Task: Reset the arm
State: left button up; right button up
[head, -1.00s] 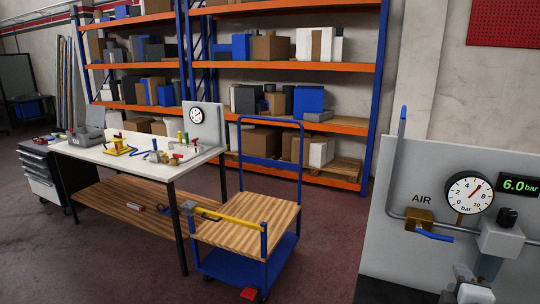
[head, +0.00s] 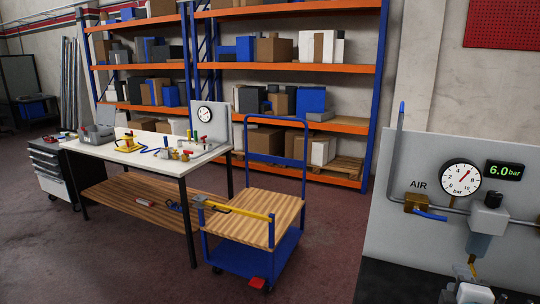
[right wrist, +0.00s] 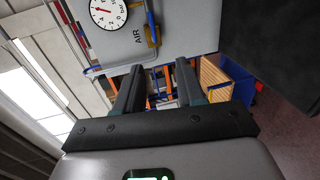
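My right gripper shows in the right wrist view (right wrist: 160,88), where its two dark fingers stand apart with nothing between them. Grey and white parts of my right arm show at the bottom right of the head view. Beyond the fingers is the grey air panel (head: 400,235) with a round gauge (head: 461,178) and a brass valve (head: 417,203) with a blue lever (head: 430,214). The gauge also shows in the right wrist view (right wrist: 107,10). The fingers appear clear of the panel. My left gripper is not in view.
A white-topped workbench (head: 115,153) with tools stands at the left. A blue trolley (head: 240,259) with a wooden deck stands right of it. Orange and blue shelving (head: 290,67) with boxes is behind. Open floor (head: 325,225) lies between trolley and panel.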

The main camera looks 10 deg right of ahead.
jog(key=w+a+f+n+g+y, duration=0.1)
jog(key=a+f+y, duration=0.2)
jog(key=a+f, duration=0.45)
jog(key=a+f+n+g+y, duration=0.15)
jog(key=a+f, duration=0.25)
jog(key=f, duration=0.6)
jog(key=w+a+f+g+y, duration=0.1)
jog(key=a+f+g+y, duration=0.15)
jog(key=a+f, duration=0.5)
jog(key=s+a+f+m+g+y, duration=0.3)
jog(key=s+a+f+m, duration=0.4)
jog(key=s+f+m, duration=0.1)
jog(key=s+a+f+m+g+y, duration=0.2)
jog(key=s+a+f+m+g, duration=0.2)
jog(key=s+a+f+m, duration=0.2)
jog(key=s+f+m, duration=0.2)
jog(key=s, duration=0.2)
jog(key=shift+a+g+y, duration=0.3)
jog(key=shift+a+y, duration=0.1)
